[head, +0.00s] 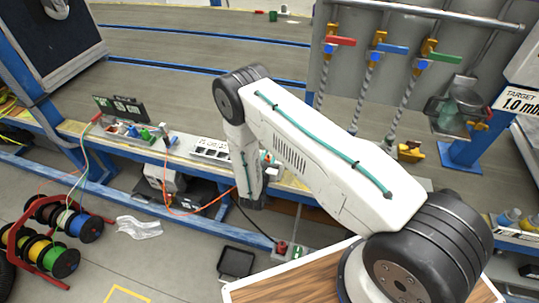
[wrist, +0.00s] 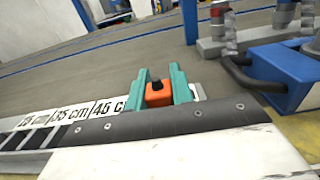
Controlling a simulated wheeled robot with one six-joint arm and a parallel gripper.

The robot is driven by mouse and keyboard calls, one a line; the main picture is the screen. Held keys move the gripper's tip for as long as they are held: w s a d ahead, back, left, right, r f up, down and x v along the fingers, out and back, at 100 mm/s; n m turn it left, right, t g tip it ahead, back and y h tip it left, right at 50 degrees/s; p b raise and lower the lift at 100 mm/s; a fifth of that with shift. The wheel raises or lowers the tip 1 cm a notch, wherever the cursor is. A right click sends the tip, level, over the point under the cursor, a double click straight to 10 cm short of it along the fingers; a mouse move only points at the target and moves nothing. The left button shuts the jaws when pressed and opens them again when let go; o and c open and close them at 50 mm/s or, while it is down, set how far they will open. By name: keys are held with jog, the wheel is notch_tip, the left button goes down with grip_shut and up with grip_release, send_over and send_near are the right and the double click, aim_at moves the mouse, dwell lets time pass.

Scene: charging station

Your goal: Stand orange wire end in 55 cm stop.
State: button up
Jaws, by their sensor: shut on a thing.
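In the wrist view my gripper (wrist: 160,88) has its two teal fingers shut on the orange wire end (wrist: 158,97), a small orange block with a dark top. It is held over or just behind the dark edge of the measuring strip (wrist: 66,122). The strip's labels read about 25, 35 and 45 cm. The 55 cm mark is not readable and the gripper covers the area right of 45. I cannot tell whether the end touches the strip.
In the wrist view a blue block with a dark hose (wrist: 284,74) stands close on the right. In the head view wire reels (head: 60,228) stand at lower left, and a black tray (head: 236,262) lies on the floor. Coloured-handled valves (head: 380,48) hang at the right.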

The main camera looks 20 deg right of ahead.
aim_at(268, 161)
jog(key=o, duration=1)
jog(key=shift+o, duration=0.2)
jog(key=v, duration=0.7)
jog(key=shift+w, duration=0.1)
jog(key=shift+s+a, duration=0.25)
jog(key=shift+s, duration=0.2)
